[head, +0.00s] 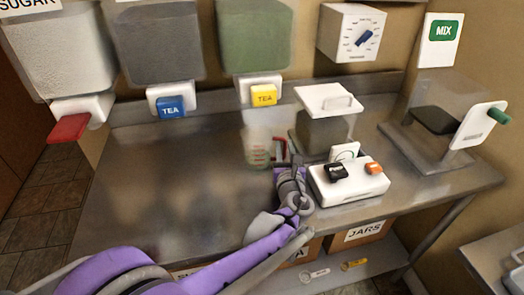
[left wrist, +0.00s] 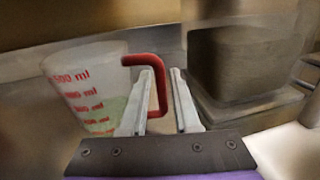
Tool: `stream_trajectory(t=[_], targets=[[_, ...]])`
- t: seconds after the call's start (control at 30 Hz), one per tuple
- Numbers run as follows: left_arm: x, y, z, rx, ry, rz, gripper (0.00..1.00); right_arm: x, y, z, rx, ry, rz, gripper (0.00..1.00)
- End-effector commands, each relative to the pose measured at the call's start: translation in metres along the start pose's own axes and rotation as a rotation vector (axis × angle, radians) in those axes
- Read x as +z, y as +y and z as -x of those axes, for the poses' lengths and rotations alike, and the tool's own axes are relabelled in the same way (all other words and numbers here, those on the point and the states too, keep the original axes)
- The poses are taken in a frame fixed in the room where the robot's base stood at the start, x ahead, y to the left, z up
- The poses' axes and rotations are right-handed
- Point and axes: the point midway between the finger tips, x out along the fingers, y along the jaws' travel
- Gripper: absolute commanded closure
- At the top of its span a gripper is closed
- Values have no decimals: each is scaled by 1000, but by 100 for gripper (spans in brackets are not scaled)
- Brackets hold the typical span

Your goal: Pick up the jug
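The jug (head: 257,151) is clear with red measuring marks and a red handle, and stands upright on the steel table (head: 150,190). In the left wrist view the jug (left wrist: 88,88) is on the left, with a greenish tint low down. Its red handle (left wrist: 161,88) points right, toward the fingers. My left gripper (head: 289,160) is right beside the handle. In the left wrist view its fingers (left wrist: 167,103) are apart, and the handle's upright part shows between them. I cannot tell whether they touch it. My right gripper is not in view.
A lidded grey container (head: 325,130) stands close to the right of the jug. A white box with black and orange knobs (head: 350,183) sits in front of it. Tea dispensers with blue (head: 171,107) and yellow (head: 264,96) taps hang behind. The table's left part is clear.

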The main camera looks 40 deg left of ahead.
Motion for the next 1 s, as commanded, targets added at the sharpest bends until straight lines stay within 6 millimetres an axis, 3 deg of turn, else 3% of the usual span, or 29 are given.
stream_trajectory(t=[0.17,0.4,0.6,1.0], targets=[[-2,0,-27,2,-1,-2,70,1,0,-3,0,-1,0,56],[-1,-1,-30,0,0,-1,70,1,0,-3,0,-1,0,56],[-1,0,-29,0,0,-1,100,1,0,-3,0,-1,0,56],[-1,0,-29,0,0,0,100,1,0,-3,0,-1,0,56]])
